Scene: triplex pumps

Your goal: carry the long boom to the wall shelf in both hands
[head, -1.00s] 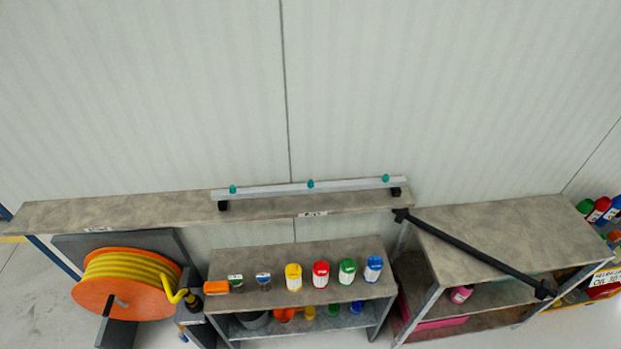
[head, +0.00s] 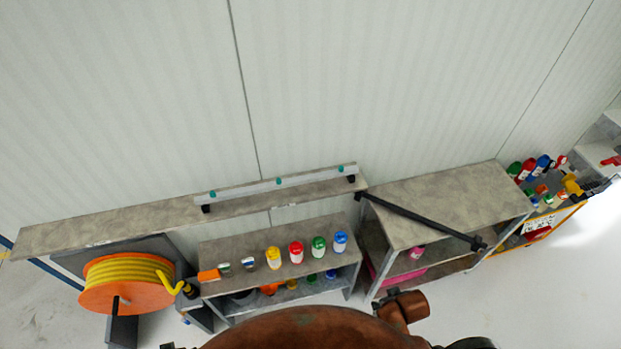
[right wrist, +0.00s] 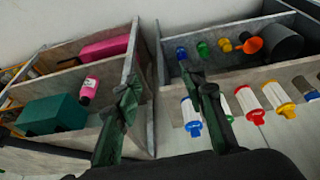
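The long boom (head: 270,185) is a pale bar with teal knobs and a black block near each end. It lies along the right part of the wall shelf (head: 110,222), close to the wall. Neither gripper touches it. My right gripper (right wrist: 160,85) shows in the right wrist view with its two fingers wide apart and nothing between them. It is in front of the lower racks, away from the boom, which is out of that view. My left gripper is not in view.
A low rack with coloured-lid containers (head: 296,252) stands below the boom. A black rod (head: 425,222) slants across the right rack (head: 450,195). An orange hose reel (head: 128,285) stands at left. Free floor (head: 560,290) lies at right.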

